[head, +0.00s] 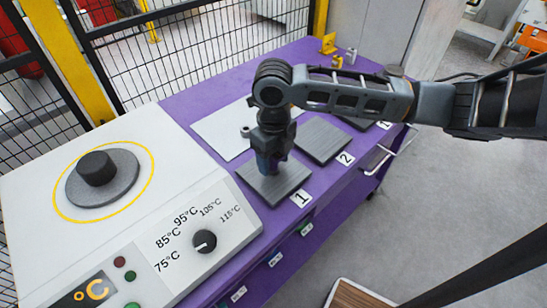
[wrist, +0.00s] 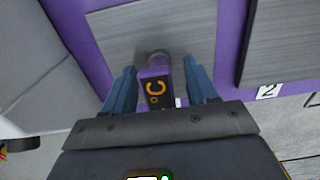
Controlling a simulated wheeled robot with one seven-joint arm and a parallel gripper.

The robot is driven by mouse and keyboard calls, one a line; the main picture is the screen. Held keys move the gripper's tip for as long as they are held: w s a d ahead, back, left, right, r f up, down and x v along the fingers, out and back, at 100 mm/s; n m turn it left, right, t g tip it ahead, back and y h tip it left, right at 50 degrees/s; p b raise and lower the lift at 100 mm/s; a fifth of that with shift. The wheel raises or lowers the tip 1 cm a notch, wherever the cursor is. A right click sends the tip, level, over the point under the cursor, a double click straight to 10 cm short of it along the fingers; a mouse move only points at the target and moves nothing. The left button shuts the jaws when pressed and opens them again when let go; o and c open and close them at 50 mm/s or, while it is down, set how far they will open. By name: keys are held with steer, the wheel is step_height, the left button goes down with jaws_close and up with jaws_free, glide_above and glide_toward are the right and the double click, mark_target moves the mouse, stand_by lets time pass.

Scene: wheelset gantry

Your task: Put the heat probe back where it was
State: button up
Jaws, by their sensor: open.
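The heat probe (wrist: 155,90), a purple body with an orange °C display, shows in the wrist view between the two blue fingers of my gripper (wrist: 161,78). The fingers are open, one on each side of it; I cannot tell whether either touches it. Its far end is over the grey square pad labelled 1 (wrist: 190,35). In the head view my gripper (head: 268,163) points down at pad 1 (head: 280,188) and hides the probe.
At left stands a white heater unit (head: 140,165) with a dark cylinder on a round plate (head: 103,180) and a temperature dial (head: 204,241). Pad 2 (head: 323,140) and another pad lie to the right on the purple bench (head: 205,90). A pale plate (head: 222,130) lies behind.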

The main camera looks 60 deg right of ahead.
step_height(320, 180, up, 12)
steer(key=shift+r+b, duration=0.1)
steer(key=shift+b, duration=0.3)
